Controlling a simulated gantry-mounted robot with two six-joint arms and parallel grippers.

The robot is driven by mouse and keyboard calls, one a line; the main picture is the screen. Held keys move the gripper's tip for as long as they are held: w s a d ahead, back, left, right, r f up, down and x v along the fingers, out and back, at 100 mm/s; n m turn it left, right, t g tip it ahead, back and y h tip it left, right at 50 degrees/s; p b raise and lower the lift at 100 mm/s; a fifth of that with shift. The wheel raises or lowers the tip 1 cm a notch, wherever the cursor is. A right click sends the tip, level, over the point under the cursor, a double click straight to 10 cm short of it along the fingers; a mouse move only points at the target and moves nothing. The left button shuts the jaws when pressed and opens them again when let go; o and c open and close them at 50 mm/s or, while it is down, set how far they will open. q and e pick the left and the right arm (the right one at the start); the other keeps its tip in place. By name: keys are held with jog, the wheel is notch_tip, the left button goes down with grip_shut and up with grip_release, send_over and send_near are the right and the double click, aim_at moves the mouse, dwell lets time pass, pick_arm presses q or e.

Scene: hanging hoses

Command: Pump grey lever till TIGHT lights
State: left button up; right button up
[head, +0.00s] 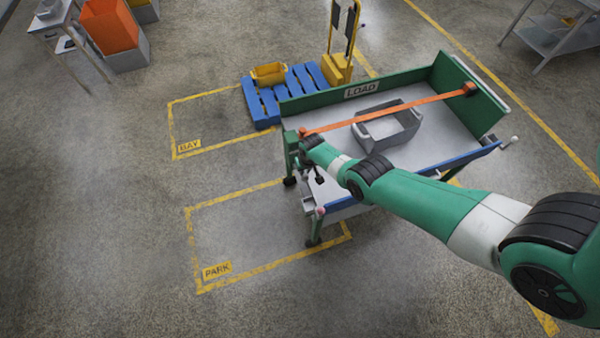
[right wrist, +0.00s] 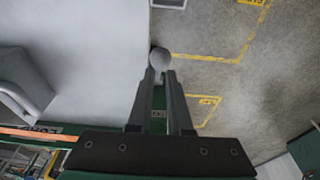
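My right gripper (head: 318,178) is at the near-left corner of the green cart (head: 420,82), pointing down. In the right wrist view the two fingers of my right gripper (right wrist: 160,72) stand slightly apart. A round grey knob (right wrist: 160,57) is at their tips; I cannot tell whether they clamp it or it lies just beyond. A small label (right wrist: 157,114) on a green strip shows between the fingers; its wording is too small to read. An orange strap (head: 390,114) crosses the cart over a grey crate (head: 372,132). No lit lamp can be made out. My left gripper is out of view.
Behind the cart lie a blue pallet (head: 262,105) and a yellow bin (head: 269,74). Floor outlines marked BAY (head: 190,146) and PARK (head: 217,271) are empty at the left. A white-knobbed handle (head: 513,140) sticks out at the cart's right end.

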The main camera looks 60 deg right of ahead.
aim_at(306, 180)
jog(key=shift+f, duration=0.2)
jog(key=shift+f+b, duration=0.75)
jog(key=shift+b, duration=0.2)
jog(key=shift+s+a+f+b, duration=0.25)
jog(key=shift+s+a+f, duration=0.05)
jog(key=shift+f, duration=0.4)
jog(key=shift+s+a+f+b, duration=0.25)
jog(key=shift+f, duration=0.4)
jog(key=shift+s+a+f+b, duration=0.2)
jog(key=shift+f+b, duration=0.4)
jog(key=shift+f, duration=0.2)
jog(key=shift+s+a+f+b, duration=0.1)
jog(key=shift+s+f+b, duration=0.05)
jog(key=shift+f+b, duration=0.5)
jog(key=shift+f, duration=0.1)
